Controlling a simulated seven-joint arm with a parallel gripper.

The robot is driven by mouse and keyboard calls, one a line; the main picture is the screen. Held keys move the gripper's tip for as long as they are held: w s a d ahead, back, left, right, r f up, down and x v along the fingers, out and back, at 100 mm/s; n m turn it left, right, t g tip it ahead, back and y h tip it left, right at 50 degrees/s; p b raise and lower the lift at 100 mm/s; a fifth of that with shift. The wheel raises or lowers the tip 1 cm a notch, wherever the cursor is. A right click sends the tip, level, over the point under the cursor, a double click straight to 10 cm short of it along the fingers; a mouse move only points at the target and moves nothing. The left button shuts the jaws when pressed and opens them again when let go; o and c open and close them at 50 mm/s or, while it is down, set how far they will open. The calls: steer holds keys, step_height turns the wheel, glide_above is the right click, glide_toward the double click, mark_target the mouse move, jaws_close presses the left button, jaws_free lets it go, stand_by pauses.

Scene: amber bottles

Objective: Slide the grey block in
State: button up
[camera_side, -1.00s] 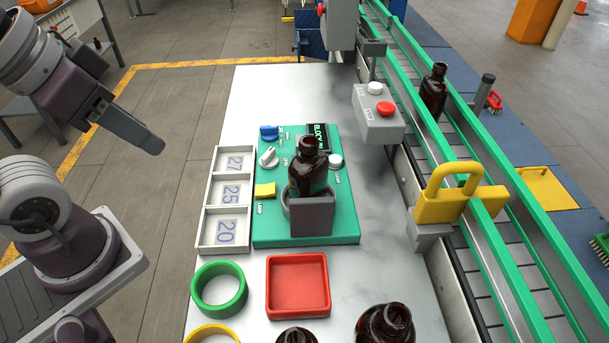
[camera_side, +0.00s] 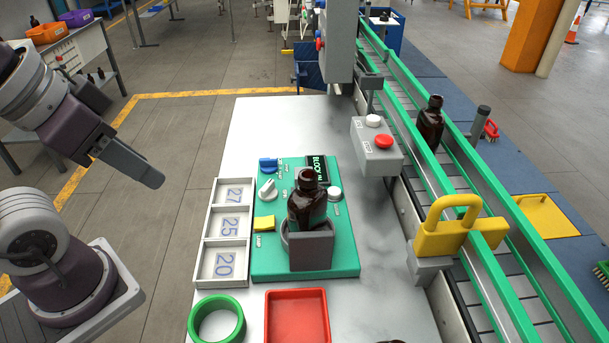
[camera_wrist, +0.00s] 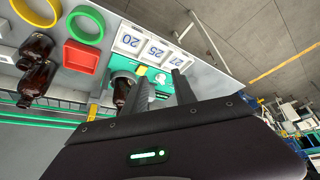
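The grey block (camera_side: 312,252) sits at the front of the green fixture (camera_side: 265,268), against the near side of the amber bottle (camera_side: 306,212) standing there. How far the block is pushed in I cannot tell. My gripper (camera_side: 150,177) hangs to the left of the worktable in the side view, well clear of the fixture. In the wrist view my gripper (camera_wrist: 161,75) has its two fingers apart with nothing between them. The wrist view also shows the bottle (camera_wrist: 121,92), partly hidden by a finger.
A white tray (camera_side: 249,234) marked 27, 25, 20 lies left of the fixture. A green ring (camera_side: 195,322) and red tray (camera_side: 297,291) lie in front. A button box (camera_side: 376,155) and a conveyor with a yellow clamp (camera_side: 440,240) stand right. The fixture has knobs and a display partly hidden.

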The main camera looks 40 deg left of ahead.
steer(key=shift+o, duration=0.5)
steer(key=o, duration=0.3)
steer(key=shift+w+r, duration=0.2)
steer(key=shift+w, duration=0.1)
steer(key=shift+o, duration=0.2)
steer(key=w+d+f+n+g, duration=0.1)
steer(key=w+d+n+g, duration=0.1)
steer(key=w, duration=0.5)
steer(key=w+d+f+n+g, duration=0.1)
steer(key=w+d+n, duration=0.2)
steer(key=w, duration=0.5)
steer(key=w+d+f+n+g, duration=0.2)
steer(key=w+n, duration=0.1)
steer(key=w, duration=0.4)
steer(key=shift+w+d+f+n+g, duration=0.1)
steer(key=shift+w+d+n+g, duration=0.05)
steer(key=shift+w+n+g, duration=0.2)
steer(key=f, duration=0.6)
steer(key=shift+w+d+f, duration=0.1)
steer(key=shift+w+f, duration=0.1)
steer(key=shift+f, duration=0.6)
